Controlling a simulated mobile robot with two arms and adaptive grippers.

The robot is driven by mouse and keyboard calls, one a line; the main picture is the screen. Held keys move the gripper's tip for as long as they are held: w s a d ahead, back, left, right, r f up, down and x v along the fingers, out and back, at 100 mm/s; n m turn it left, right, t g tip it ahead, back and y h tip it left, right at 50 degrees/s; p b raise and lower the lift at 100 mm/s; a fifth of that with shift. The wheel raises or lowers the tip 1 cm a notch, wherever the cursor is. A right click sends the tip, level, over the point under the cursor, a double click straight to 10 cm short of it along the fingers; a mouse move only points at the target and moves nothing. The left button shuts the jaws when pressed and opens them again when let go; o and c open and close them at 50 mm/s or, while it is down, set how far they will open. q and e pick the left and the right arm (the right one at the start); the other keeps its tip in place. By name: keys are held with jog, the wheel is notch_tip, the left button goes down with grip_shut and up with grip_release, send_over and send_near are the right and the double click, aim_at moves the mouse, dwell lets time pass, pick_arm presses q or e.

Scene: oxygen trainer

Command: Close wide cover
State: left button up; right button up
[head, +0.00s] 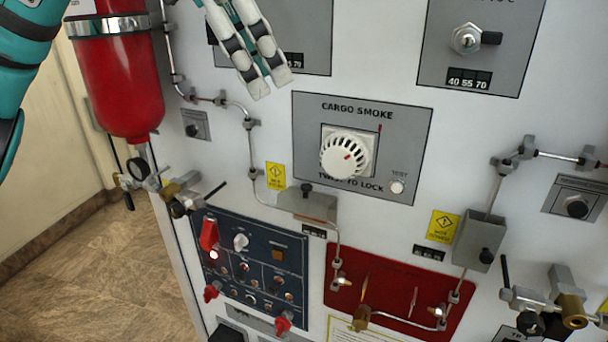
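My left gripper (271,86) hangs in at the top of the head view, in front of the upper grey panel. Its two white and dark fingers lie side by side, with the tips together and nothing seen between them. A wide grey metal box-like cover (308,203) with a black knob on top sits below the smoke detector panel, below and right of the gripper and apart from it. A narrower grey cover (478,238) with a black knob is at the right. I cannot tell for certain which is the wide cover. My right gripper is out of view.
A red cylinder (118,75) hangs at the left. A CARGO SMOKE panel (405,125) with a white round detector (346,154) fills the middle. Thin pipes, valves, a blue switch panel (235,285) and a red panel (385,275) lie below. Open floor (90,270) shows lower left.

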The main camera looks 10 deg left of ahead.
pick_arm(q)
jog(key=a, duration=0.1)
send_near(305, 185)
jog(key=shift+n+y, duration=0.3)
jog(key=shift+y, duration=0.1)
jog(key=x, duration=0.2)
jog(key=p+x, duration=0.1)
jog(key=x, duration=0.2)
jog(key=p+x, duration=0.1)
jog(key=x, duration=0.1)
jog(key=shift+d+f, duration=0.1)
jog(key=shift+d, duration=0.25)
jog(key=shift+w+d+f, duration=0.1)
jog(key=shift+d+f, duration=0.05)
jog(key=shift+f, duration=0.25)
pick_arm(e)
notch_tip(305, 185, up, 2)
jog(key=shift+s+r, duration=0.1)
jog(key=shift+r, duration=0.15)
pick_arm(q)
jog(key=shift+c, duration=0.5)
grip_shut()
